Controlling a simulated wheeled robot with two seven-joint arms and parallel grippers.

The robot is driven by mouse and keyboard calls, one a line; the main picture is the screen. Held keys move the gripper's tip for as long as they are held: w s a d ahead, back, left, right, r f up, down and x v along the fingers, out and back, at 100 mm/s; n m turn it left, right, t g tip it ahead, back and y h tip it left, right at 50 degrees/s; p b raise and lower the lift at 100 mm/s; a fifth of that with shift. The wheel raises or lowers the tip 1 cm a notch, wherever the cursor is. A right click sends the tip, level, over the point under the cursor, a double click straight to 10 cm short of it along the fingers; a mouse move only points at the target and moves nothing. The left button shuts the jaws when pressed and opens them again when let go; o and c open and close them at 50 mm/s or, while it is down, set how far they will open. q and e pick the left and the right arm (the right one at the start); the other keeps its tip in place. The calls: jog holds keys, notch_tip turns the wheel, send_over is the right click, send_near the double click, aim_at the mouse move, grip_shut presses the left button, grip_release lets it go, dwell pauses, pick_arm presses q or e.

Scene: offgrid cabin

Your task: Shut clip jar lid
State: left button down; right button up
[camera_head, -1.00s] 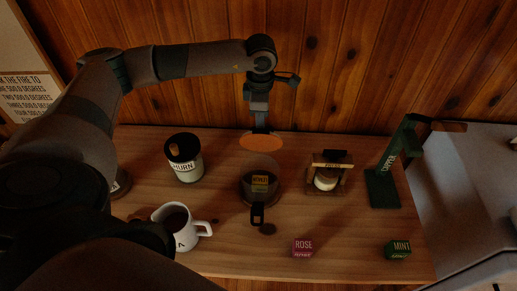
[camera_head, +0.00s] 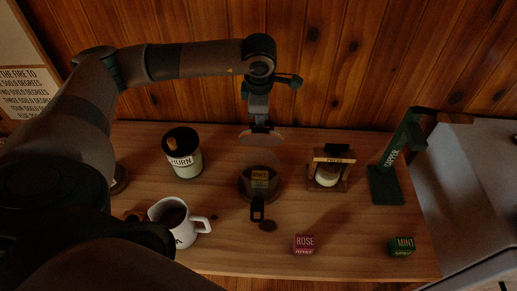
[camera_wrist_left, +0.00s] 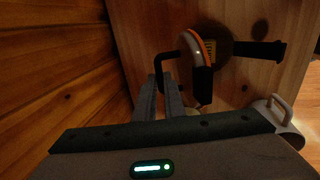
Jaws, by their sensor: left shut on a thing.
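The clip jar (camera_head: 259,187) stands mid-table, a round clear-looking body with a yellow-labelled box inside. Its dark clip (camera_head: 257,208) hangs at the near side. The lid (camera_head: 262,138), a disc with an orange gasket, is raised above the jar's far side, clear of the rim. My left gripper (camera_head: 259,125) is at the lid's far edge and is shut on it. In the left wrist view the lid (camera_wrist_left: 190,47) stands nearly edge-on beside the closed fingers (camera_wrist_left: 160,92); their exact contact is hard to see. My right gripper is not in view.
A labelled canister (camera_head: 184,160) and a white mug (camera_head: 181,222) stand left of the jar. A small wooden frame (camera_head: 329,172) and a green stand (camera_head: 387,181) are to the right. Rose (camera_head: 304,245) and mint (camera_head: 402,246) boxes lie in front. A wooden wall is close behind.

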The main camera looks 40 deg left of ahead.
pick_arm(q)
jog(key=shift+s+d+f+t+b, duration=0.1)
jog(key=shift+s+d+t+b, duration=0.25)
jog(key=shift+b, duration=0.9)
jog(key=shift+s+t+y+b, duration=0.2)
jog(key=shift+t+y+b, duration=0.05)
jog(key=shift+y+b, duration=0.15)
jog(key=shift+s, duration=0.1)
